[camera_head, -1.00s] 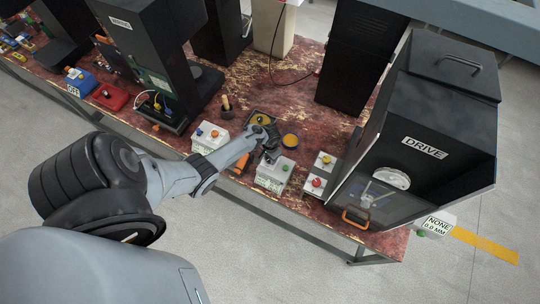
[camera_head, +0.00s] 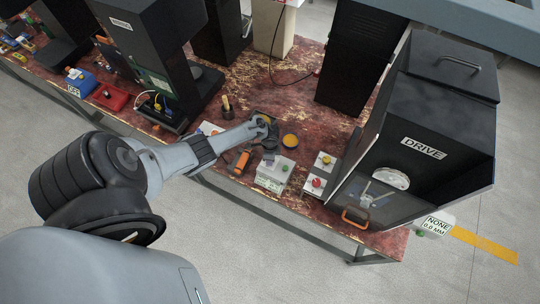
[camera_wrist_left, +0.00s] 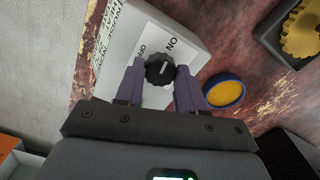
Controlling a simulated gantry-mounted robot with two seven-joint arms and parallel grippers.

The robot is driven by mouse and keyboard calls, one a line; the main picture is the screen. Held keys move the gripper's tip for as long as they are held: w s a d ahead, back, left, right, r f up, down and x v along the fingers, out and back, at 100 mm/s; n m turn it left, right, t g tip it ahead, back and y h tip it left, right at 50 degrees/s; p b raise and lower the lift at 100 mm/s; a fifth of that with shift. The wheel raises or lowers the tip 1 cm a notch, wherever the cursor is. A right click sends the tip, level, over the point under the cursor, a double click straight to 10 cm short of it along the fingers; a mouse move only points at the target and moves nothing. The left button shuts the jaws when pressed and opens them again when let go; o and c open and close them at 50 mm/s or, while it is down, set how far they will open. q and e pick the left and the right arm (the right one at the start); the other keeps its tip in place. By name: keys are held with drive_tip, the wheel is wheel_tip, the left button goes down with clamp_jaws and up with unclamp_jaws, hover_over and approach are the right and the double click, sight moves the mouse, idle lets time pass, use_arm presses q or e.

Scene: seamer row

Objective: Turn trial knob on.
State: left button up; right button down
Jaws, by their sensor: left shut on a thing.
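The trial knob (camera_wrist_left: 160,69) is black and ridged, with a white pointer line. It sits on a white box (camera_wrist_left: 121,49) marked OFF to its left and ON to its right. The pointer is near upright in the picture, between the two words. My left gripper (camera_wrist_left: 160,82) has its two purple fingers on opposite sides of the knob and is shut on it. In the head view, the white box (camera_head: 273,173) stands near the table's front edge, and my left gripper (camera_head: 268,152) reaches its far side; the knob is hidden there. My right gripper is not in view.
A yellow disc with a blue rim (camera_wrist_left: 224,91) lies beside the box. A dark tray (camera_wrist_left: 276,37) holds a yellow part. In the head view, a small box with a red button (camera_head: 316,182) and the DRIVE machine (camera_head: 425,150) stand to the right.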

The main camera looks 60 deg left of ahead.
use_arm(q)
drive_tip(key=shift+m, duration=0.8)
drive_tip(key=o, duration=1)
wheel_tip(320, 180, up, 11)
drive_tip(key=p, duration=0.3)
drive_tip(key=shift+f, duration=0.1)
